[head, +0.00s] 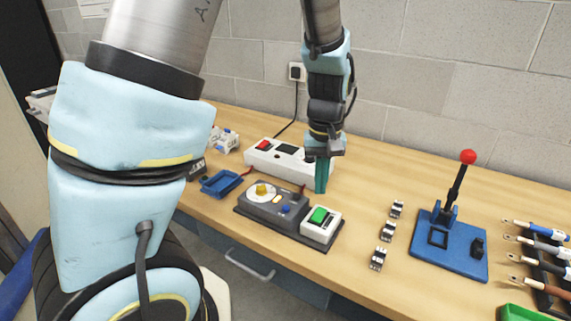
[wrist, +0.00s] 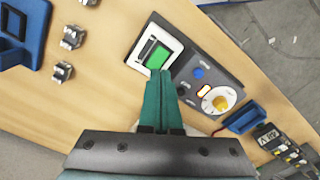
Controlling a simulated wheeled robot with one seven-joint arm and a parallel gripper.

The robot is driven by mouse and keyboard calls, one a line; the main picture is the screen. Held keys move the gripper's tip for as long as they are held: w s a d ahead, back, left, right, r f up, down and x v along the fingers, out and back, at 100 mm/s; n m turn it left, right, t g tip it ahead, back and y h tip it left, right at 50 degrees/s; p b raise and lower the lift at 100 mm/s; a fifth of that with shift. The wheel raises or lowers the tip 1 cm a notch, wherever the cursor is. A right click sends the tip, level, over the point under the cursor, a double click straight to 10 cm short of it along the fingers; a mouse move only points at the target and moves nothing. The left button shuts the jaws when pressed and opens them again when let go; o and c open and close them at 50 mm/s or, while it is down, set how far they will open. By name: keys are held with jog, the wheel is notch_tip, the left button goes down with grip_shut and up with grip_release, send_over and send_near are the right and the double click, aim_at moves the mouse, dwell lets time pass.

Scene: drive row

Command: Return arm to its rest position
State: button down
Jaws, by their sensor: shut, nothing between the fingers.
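My gripper (head: 321,176) hangs from the arm over the wooden bench, its teal fingers pointing down and closed together with nothing between them. In the wrist view the shut fingers (wrist: 161,88) reach toward the white switch box with a green button (wrist: 158,55). In the head view that green-button box (head: 321,224) sits at the right end of a dark control panel (head: 262,221), just below the fingertips. I cannot tell whether the fingertips touch anything. The arm is bent forward over the bench; its large upper links fill the left of the head view.
A white power strip (head: 269,157) lies behind the panel, beside a blue tray (head: 221,183). Small terminal blocks (head: 387,231) lie to the right, then a blue lever stand with a red knob (head: 447,245). Handled tools (head: 544,262) line the right edge. A block wall stands behind.

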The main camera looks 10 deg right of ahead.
jog(key=a+r, duration=0.2)
jog(key=a, duration=1)
jog(key=w+a+r+n+t, duration=0.1)
jog(key=a+r, duration=0.1)
jog(key=a, duration=1.1)
jog(key=shift+a+r+t, duration=0.15)
jog(key=shift+t, duration=0.15)
